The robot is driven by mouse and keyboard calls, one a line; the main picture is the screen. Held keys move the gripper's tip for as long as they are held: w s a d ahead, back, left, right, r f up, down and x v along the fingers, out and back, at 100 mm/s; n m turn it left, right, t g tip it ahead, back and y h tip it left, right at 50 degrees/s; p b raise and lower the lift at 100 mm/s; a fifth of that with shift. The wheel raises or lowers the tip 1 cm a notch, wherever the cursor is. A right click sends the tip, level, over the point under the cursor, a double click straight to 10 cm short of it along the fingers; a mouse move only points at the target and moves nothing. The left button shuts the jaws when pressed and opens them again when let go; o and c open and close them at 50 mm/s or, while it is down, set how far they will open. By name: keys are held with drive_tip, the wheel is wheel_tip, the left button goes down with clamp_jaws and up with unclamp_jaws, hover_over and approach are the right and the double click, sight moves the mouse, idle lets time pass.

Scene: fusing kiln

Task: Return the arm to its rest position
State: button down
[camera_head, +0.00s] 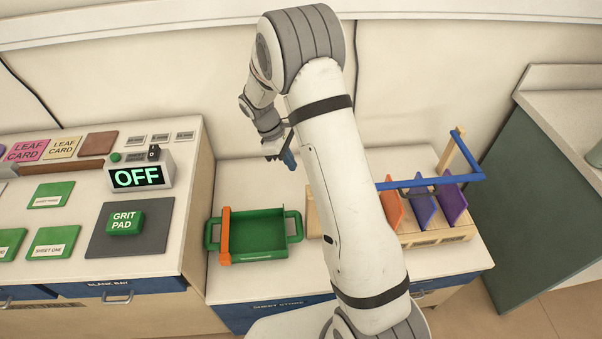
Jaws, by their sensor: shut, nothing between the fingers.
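My arm rises from the bottom middle of the head view, bends at the top and hangs its wrist down to the left. My gripper (289,160) has dark blue fingers and is shut and empty. It is held in the air above and behind the right end of the green tray (268,253), apart from it. The upper arm hides part of the counter between the tray and the rack.
An orange bar (225,236) lies across the tray's left end. A wooden rack (436,236) with orange and purple sheets and a blue rail (438,182) stands right. A green cabinet (530,205) stands far right.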

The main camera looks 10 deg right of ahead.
drive_tip(key=s+r+m+t+y, duration=0.1)
drive_tip(key=s+r+m, duration=0.25)
drive_tip(key=r, duration=0.95)
drive_tip(key=s+d+r+m+t+y, duration=0.1)
drive_tip(key=s+r+m, duration=0.3)
drive_tip(key=s, duration=0.7)
drive_tip(key=s+d+r+m+t+y, duration=0.1)
drive_tip(key=s+r+m+t+y, duration=0.1)
drive_tip(key=s, duration=1)
wheel_tip(320, 180, up, 2)
drive_tip(key=shift+r+m+t+b, duration=0.2)
drive_tip(key=shift+m+t+b, duration=0.15)
drive_tip(key=shift+m+t, duration=0.7)
drive_tip(key=shift+d+g, duration=0.1)
drive_tip(key=shift+g, duration=0.15)
